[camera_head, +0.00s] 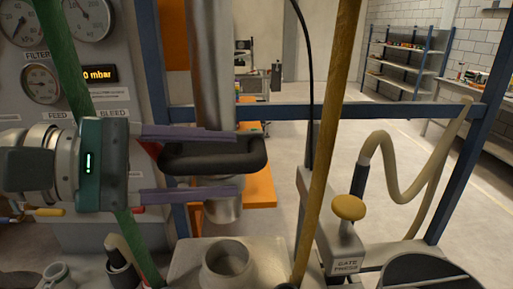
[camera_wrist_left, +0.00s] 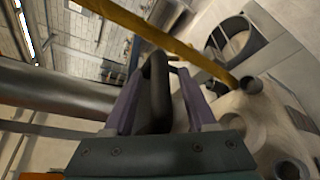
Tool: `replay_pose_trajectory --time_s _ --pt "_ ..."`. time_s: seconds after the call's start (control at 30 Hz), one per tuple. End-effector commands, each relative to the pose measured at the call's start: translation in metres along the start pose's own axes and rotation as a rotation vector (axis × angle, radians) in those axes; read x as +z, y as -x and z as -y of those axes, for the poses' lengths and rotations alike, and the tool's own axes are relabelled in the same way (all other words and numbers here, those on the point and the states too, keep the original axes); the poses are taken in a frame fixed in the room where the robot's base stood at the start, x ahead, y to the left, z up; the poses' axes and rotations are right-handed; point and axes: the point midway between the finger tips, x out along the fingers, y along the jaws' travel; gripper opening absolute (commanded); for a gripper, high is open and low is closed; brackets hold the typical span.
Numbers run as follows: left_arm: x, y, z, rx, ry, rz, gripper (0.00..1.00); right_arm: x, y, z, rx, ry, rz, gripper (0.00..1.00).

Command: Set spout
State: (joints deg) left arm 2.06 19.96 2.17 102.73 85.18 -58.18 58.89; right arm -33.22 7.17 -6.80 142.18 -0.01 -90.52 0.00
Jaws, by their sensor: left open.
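The spout (camera_head: 210,65) is a grey metal pipe hanging upright in the middle of the head view. A black padded handle (camera_head: 213,155) crosses it. Its lower end hangs above an open round metal collar (camera_head: 227,262). My left gripper (camera_head: 238,164) comes in from the left with its purple fingers apart, one above and one below the handle. In the left wrist view the handle (camera_wrist_left: 158,95) lies between the open fingers (camera_wrist_left: 160,68), and the grey pipe (camera_wrist_left: 50,90) runs off to the left. Whether the fingers touch the handle I cannot tell. My right gripper is not in view.
A green post (camera_head: 66,60) and a yellow post (camera_head: 330,110) stand close in front. A gate box with a yellow knob (camera_head: 348,207) and a beige hose (camera_head: 400,190) are at right. A gauge panel (camera_head: 95,45) stands at left, and a blue frame (camera_head: 400,112) behind.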

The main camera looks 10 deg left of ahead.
Motion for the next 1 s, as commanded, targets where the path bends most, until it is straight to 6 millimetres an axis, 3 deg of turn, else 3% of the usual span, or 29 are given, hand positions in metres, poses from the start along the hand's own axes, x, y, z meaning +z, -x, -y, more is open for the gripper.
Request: replay_pose_trajectory --time_s 0.17,0.67,1.0 --pt "-0.0002 0.0 0.0003 0.0 0.0 0.0 0.57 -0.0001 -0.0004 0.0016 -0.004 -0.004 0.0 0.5" --pt "-0.0001 0.0003 0.0004 0.0 0.001 0.0 0.01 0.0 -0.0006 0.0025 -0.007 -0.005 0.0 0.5" --pt "0.0001 0.0004 0.0003 0.0 0.001 0.001 0.0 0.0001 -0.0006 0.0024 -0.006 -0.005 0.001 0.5"
